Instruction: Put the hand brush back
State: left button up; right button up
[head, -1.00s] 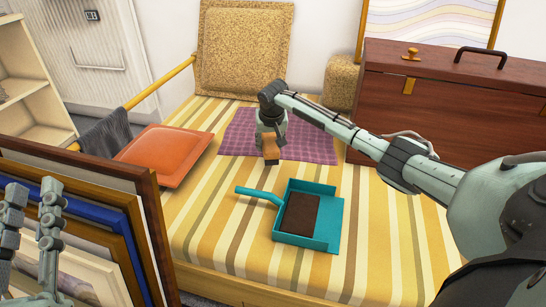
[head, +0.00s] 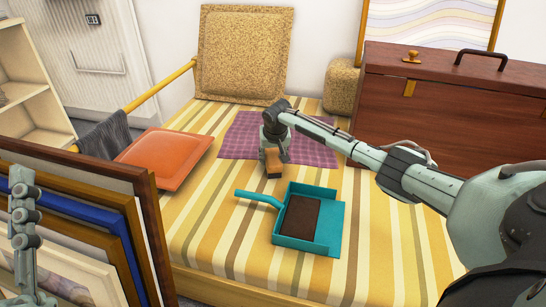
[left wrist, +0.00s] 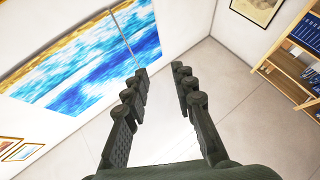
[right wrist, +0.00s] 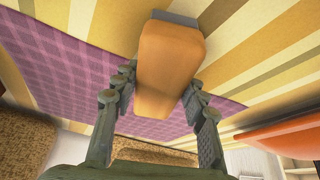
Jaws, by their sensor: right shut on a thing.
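My right gripper (head: 275,146) is shut on the hand brush (head: 273,164), a tan wooden block, above the striped bed cover by the purple checked cloth. In the right wrist view the brush (right wrist: 168,65) sits between both fingers (right wrist: 157,95), with a grey strip at its far end. A teal dustpan (head: 332,215) lies on the cover nearer to me, its handle pointing left, with a dark brown rectangular piece (head: 300,217) in it. The brush is beyond the pan, apart from it. My left gripper (left wrist: 160,85) is open and empty; part of it shows in the head view (head: 22,215).
Framed prints (head: 90,220) lean at the front left. An orange cushion (head: 165,158) lies on the left, a purple cloth (head: 240,137) behind. A brown wooden case (head: 450,110) stands on the right. The striped cover (head: 390,235) is clear right of the pan.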

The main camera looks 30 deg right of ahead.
aim_at(273, 155)
jog(key=o, duration=1)
jog(key=shift+s+f, duration=0.1)
jog(key=shift+f, duration=0.3)
pick_arm(q)
jog(key=shift+f, duration=0.1)
pick_arm(e)
jog(key=shift+r, duration=0.1)
jog(key=shift+r, duration=0.2)
jog(key=p+v, duration=0.2)
jog(key=v, duration=0.4)
jog(key=shift+r, duration=0.3)
jog(key=p+v, duration=0.1)
jog(key=v, duration=0.4)
pick_arm(q)
jog(key=w+f+g+y, duration=0.2)
jog(key=f+g, duration=0.4)
jog(key=f, duration=0.3)
jog(key=shift+w+a+f+y, duration=0.3)
jog(key=shift+w+a+f, duration=0.1)
jog(key=shift+w, duration=0.15)
pick_arm(e)
jog(key=shift+s+a+r, duration=0.1)
jog(key=shift+s+r, duration=0.05)
jog(key=shift+r, duration=0.25)
